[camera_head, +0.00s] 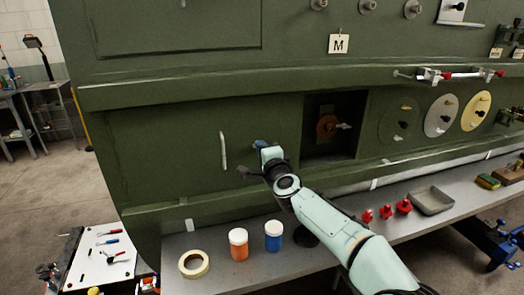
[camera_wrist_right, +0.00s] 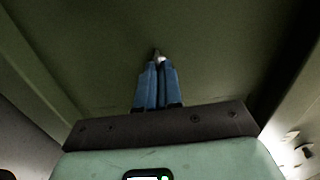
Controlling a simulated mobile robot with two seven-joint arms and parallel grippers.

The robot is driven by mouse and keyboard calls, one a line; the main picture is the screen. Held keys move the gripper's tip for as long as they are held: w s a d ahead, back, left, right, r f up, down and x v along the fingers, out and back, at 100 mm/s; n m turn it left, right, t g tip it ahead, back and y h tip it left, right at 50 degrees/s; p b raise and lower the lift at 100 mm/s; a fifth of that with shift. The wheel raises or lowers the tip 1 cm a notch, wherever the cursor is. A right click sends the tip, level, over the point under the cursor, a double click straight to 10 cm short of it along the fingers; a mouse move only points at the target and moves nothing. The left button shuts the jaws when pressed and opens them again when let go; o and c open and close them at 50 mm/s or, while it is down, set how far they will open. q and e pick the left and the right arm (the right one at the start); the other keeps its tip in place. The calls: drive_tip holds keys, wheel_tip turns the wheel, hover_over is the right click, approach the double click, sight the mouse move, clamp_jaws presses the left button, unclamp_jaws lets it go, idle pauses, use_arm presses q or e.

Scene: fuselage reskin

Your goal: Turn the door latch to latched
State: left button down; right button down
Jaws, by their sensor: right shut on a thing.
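The door is a green panel (camera_head: 165,150) in the fuselage side, with a pale vertical handle (camera_head: 223,150). My right gripper (camera_head: 258,144) is at the panel, to the right of that handle. In the right wrist view its blue fingers (camera_wrist_right: 158,66) are together, pointing at the green surface. A small pale metal piece, apparently the door latch (camera_wrist_right: 158,55), shows at the fingertips, and the gripper is shut on it. The fingers hide most of the latch, so its angle cannot be told. My left gripper is in neither view.
An open recess (camera_head: 345,105) with a reddish-brown part lies right of my gripper. On the shelf below are a tape roll (camera_head: 183,266), an orange jar (camera_head: 239,249), a blue jar (camera_head: 273,241), red pieces (camera_head: 404,206) and a grey tray (camera_head: 432,209).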

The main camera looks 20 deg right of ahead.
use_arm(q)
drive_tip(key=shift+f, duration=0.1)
use_arm(e)
drive_tip(key=shift+r+m, duration=0.1)
drive_tip(key=shift+m, duration=0.3)
drive_tip(key=c, duration=1.3)
unclamp_jaws()
